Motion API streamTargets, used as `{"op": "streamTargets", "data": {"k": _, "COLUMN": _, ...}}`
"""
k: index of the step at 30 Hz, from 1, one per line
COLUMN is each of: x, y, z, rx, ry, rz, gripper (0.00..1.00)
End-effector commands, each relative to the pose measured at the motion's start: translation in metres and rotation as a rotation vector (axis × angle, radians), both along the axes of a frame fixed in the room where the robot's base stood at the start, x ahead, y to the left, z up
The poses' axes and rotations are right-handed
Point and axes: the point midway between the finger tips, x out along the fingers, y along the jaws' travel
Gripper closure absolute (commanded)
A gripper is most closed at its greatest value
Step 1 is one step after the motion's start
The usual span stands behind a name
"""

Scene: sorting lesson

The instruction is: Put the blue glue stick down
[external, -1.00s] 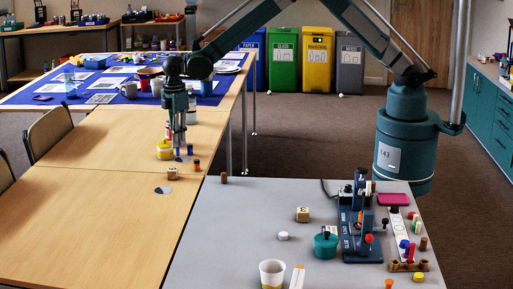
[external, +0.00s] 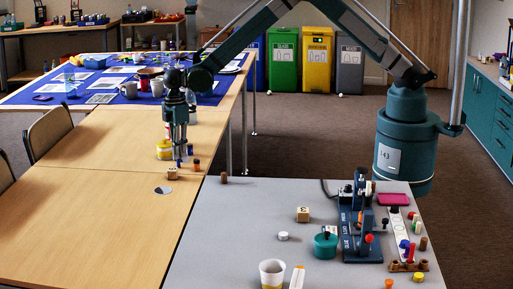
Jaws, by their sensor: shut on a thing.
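Another small blue piece (external: 190,150) stands just to the right of the fingers.
A yellow pot (external: 163,153) stands close on the left, an orange stick (external: 196,165) close on the right. A lettered wooden block (external: 172,174) and a grey disc (external: 162,190) are nearer the camera. The table's left part is clear.

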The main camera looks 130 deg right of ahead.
Motion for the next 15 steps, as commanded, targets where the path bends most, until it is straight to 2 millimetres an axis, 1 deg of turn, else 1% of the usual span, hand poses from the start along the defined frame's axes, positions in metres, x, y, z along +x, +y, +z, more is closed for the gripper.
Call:
{"op": "streamTargets", "data": {"k": 8, "x": 0.0001, "y": 0.0000, "z": -0.0004, "rx": 0.000, "ry": 0.000, "rz": 0.000, "gripper": 0.98}}
{"op": "streamTargets", "data": {"k": 12, "x": 0.0001, "y": -0.0001, "z": -0.0036, "rx": 0.000, "ry": 0.000, "rz": 0.000, "gripper": 0.98}}
{"op": "streamTargets", "data": {"k": 13, "x": 0.0001, "y": -0.0001, "z": -0.0037, "rx": 0.000, "ry": 0.000, "rz": 0.000, "gripper": 0.91}}
{"op": "streamTargets", "data": {"k": 15, "x": 0.0001, "y": -0.0001, "z": -0.0030, "rx": 0.000, "ry": 0.000, "rz": 0.000, "gripper": 0.82}}
